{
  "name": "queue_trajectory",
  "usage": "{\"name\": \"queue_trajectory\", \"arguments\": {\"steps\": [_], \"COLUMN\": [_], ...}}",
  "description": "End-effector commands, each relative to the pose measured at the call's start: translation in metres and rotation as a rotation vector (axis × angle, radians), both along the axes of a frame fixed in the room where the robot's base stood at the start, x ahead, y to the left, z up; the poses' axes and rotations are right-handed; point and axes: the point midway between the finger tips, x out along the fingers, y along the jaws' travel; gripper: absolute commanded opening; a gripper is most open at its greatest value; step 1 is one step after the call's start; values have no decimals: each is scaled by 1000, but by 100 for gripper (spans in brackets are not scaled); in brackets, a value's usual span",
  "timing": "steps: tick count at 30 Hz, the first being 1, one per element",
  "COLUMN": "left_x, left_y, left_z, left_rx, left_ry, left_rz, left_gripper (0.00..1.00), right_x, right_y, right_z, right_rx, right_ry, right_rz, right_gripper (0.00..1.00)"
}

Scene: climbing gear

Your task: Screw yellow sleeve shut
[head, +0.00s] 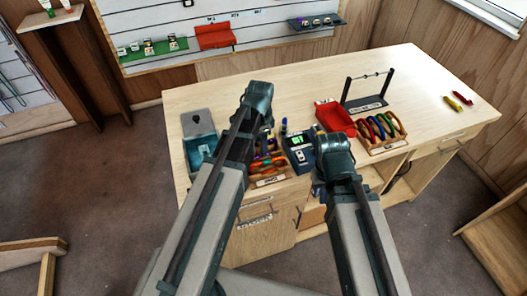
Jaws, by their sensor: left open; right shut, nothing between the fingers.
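A wooden rack (384,149) on the workbench holds several coloured carabiners (378,129) in a row, red, blue, green and yellow among them. I cannot make out a separate yellow sleeve or whether one is screwed shut. A small yellow item (452,103) lies at the bench's right side beside a red one (462,97). My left gripper (258,92) is open over the left middle of the bench; its fingertips are hard to see. My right gripper (333,166) is shut and empty near the front edge, left of the rack.
A black stand (368,102) with a crossbar and a red bin (335,118) are behind the rack. The bench's back right is mostly clear.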

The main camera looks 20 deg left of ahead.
Motion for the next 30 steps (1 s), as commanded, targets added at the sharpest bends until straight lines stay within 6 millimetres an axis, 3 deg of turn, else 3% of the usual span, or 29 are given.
{"name": "queue_trajectory", "arguments": {"steps": [30], "left_x": [13], "left_y": [8], "left_z": [0], "left_rx": [0], "left_ry": [0], "left_rz": [0], "left_gripper": [55], "right_x": [0], "right_y": [0], "right_z": [0], "right_rx": [0], "right_ry": [0], "right_rz": [0], "right_gripper": [0]}}
